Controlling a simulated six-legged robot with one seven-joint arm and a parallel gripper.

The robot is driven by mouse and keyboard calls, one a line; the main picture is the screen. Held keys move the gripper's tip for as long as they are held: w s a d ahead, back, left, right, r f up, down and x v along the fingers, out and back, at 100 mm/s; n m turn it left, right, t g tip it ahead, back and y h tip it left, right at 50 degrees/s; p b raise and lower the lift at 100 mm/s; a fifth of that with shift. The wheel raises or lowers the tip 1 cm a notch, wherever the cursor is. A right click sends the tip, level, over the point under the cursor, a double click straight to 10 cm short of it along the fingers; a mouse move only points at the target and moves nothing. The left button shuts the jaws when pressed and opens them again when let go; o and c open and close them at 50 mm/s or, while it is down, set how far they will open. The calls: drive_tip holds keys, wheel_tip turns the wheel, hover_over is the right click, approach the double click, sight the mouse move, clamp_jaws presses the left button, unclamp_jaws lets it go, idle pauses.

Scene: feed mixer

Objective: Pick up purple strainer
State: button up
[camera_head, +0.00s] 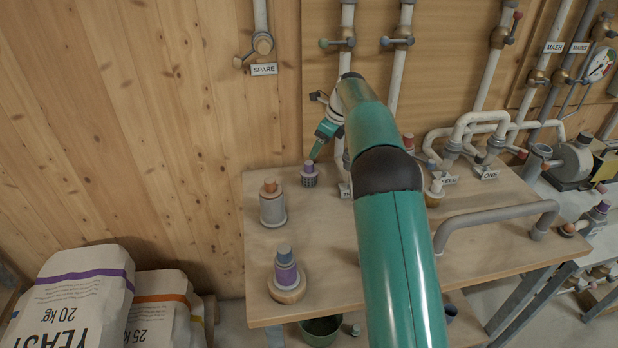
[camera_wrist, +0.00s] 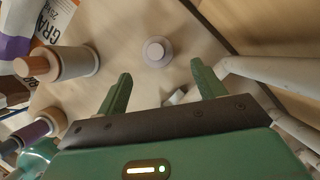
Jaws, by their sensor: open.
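The purple strainer (camera_head: 309,176) stands upright near the back left of the wooden table, with a purple top knob and a dark slotted body. In the wrist view a round pale mauve-topped piece (camera_wrist: 157,51), seen from above, looks like the same strainer. It lies just beyond and between my fingertips. My gripper (camera_head: 315,154) is green and tilted down, close above the strainer in the head view. In the wrist view my gripper (camera_wrist: 159,72) has its two fingers wide apart with nothing between them. My arm hides part of the table.
On the table (camera_head: 330,270) stand a grey cylinder with an orange knob (camera_head: 271,205) and a purple-banded one on a wooden base (camera_head: 286,272). White pipes (camera_head: 398,70) rise behind. A bent pipe handle (camera_head: 495,217) is at right. Sacks (camera_head: 80,295) are at lower left.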

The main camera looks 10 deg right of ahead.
sight(307, 170)
drive_tip(key=x, duration=0.6)
drive_tip(key=shift+w+a+f, duration=0.1)
drive_tip(key=shift+a+f, duration=0.1)
drive_tip(key=shift+f, duration=0.15)
drive_tip(key=x, duration=0.5)
drive_tip(key=shift+s+a+f, duration=0.15)
drive_tip(key=shift+s+f, duration=0.05)
drive_tip(key=c, duration=0.9)
